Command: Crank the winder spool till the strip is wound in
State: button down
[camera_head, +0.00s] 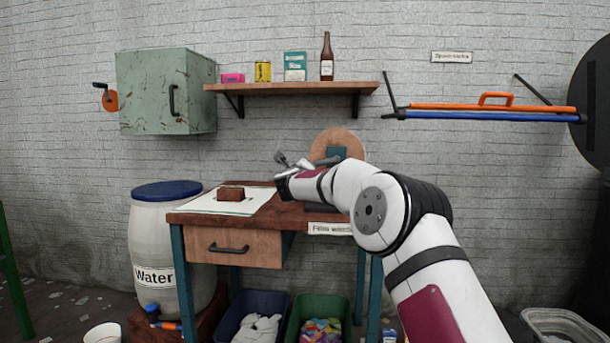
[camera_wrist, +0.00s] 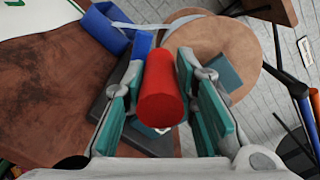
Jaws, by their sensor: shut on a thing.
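The winder spool is a round wooden disc (camera_head: 325,142) standing at the back right of the bench; it also shows as a wooden disc (camera_wrist: 212,50) in the wrist view, with a teal block (camera_wrist: 222,73) against its face. A red cylindrical crank handle (camera_wrist: 161,95) stands between the jaws. My gripper (camera_wrist: 160,62) is shut on this handle, one finger on each side. In the head view my gripper (camera_head: 288,163) is at the spool's left and partly hidden. A blue band (camera_wrist: 112,30), which looks like the strip, lies folded left of the handle.
The wooden bench (camera_head: 250,225) carries a brown block (camera_head: 231,194) on a white sheet. A shelf (camera_head: 290,88) with small goods is above, and a green cabinet (camera_head: 165,90) hangs at left. A water barrel (camera_head: 160,235) stands beside the bench; bins are below.

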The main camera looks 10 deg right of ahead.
jog(key=shift+a+r+m, duration=0.1)
jog(key=shift+r+m, duration=1.05)
jog(key=shift+m, duration=0.05)
jog(key=shift+r, duration=0.1)
jog(key=c, duration=1.3)
grip_release()
jog(key=shift+w, duration=0.1)
jog(key=v, duration=1.2)
